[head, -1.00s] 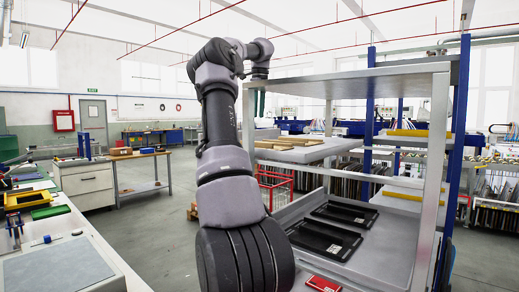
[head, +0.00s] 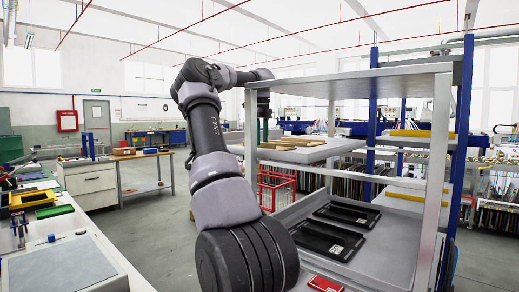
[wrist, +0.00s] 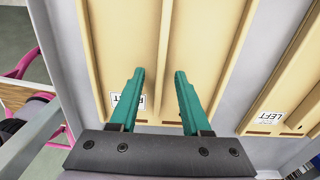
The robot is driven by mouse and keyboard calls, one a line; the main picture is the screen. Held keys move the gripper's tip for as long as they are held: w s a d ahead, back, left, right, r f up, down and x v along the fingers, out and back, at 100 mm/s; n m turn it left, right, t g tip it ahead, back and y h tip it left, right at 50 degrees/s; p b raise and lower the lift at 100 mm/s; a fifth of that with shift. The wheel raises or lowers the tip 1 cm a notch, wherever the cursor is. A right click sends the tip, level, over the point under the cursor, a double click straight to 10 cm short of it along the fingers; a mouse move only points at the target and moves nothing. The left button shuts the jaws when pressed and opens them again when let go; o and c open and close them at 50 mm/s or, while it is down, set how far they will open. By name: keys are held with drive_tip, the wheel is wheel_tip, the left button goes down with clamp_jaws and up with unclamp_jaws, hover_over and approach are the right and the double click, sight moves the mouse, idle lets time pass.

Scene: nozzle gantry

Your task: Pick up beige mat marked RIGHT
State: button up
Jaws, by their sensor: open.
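In the wrist view, a beige mat (wrist: 207,62) with raised ribs lies flat below my gripper (wrist: 160,72). A second beige mat (wrist: 294,85), marked LEFT, lies to the right. In the head view, beige pieces (head: 282,143) lie on the rack's middle shelf, and my gripper is mostly hidden there.
The metal rack (head: 437,150) has an upright post and a top shelf (head: 350,78) close above the mats. Black trays (head: 328,239) and a red item (head: 325,284) lie on the lower shelf. A workbench (head: 62,262) stands at the left. The floor between is clear.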

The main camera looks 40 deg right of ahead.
drive_tip(key=shift+f, duration=0.2)
clamp_jaws()
idle(1.3)
